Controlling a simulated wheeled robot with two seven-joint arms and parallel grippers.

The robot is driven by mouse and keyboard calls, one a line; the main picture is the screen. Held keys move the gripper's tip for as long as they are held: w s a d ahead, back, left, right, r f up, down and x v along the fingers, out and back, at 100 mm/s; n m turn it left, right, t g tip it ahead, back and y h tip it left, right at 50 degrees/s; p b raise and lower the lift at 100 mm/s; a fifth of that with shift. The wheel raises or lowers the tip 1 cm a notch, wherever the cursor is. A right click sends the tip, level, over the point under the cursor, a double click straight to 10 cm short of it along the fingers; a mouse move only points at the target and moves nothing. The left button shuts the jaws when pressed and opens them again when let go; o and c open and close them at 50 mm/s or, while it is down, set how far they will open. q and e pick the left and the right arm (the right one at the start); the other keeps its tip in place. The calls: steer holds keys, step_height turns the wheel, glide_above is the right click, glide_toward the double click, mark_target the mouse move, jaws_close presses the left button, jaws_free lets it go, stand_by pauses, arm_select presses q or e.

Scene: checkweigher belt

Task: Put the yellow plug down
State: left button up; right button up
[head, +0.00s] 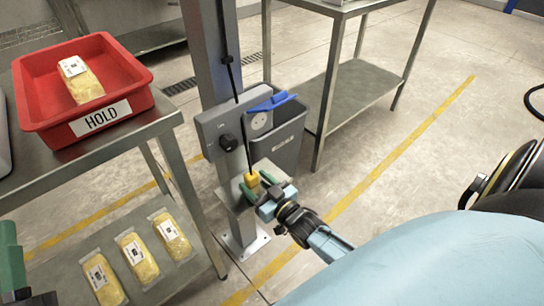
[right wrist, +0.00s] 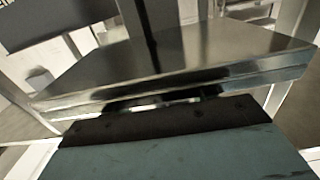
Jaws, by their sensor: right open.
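The yellow plug (head: 251,180) is at the lower end of a black cord (head: 243,120) in the head view, over a small metal shelf (head: 230,190) on the grey column. My right gripper (head: 255,182) is open, with its green fingers on either side of the plug. I cannot tell whether the plug touches a finger or the shelf. The right wrist view shows the shelf (right wrist: 200,55) close up, with a finger across the bottom; no yellow shows there. My left gripper (head: 14,265) is partly in view at the lower left edge, its jaws cut off.
A grey box with a black knob (head: 228,143) is on the column above the shelf. A grey bin (head: 285,140) stands behind. At left, a steel table (head: 95,160) holds a red HOLD tray (head: 130,75); several yellow packs (head: 137,258) lie on its lower shelf.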

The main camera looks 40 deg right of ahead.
steer(key=s+d+r+p, duration=0.1)
steer(key=s+p, duration=0.3)
steer(key=s, duration=0.8)
arm_select(q)
steer(key=a+f+g+y, duration=0.3)
steer(key=f+g, duration=0.8)
steer(key=f, duration=0.4)
steer(key=shift+s+y, duration=0.35)
steer(key=shift+y, duration=0.05)
arm_select(e)
steer(key=a+r+n+g, duration=0.1)
steer(key=a+r+g, duration=0.2)
steer(key=a+r, duration=0.3)
steer(key=s+a+r+g+y, duration=0.1)
steer(key=a+r+g, duration=0.2)
steer(key=a+r, duration=0.3)
step_height(320, 180, up, 5)
steer(key=shift+s+r+n+y, duration=0.15)
steer(key=shift+n+y, duration=0.15)
steer(key=shift+n, duration=0.1)
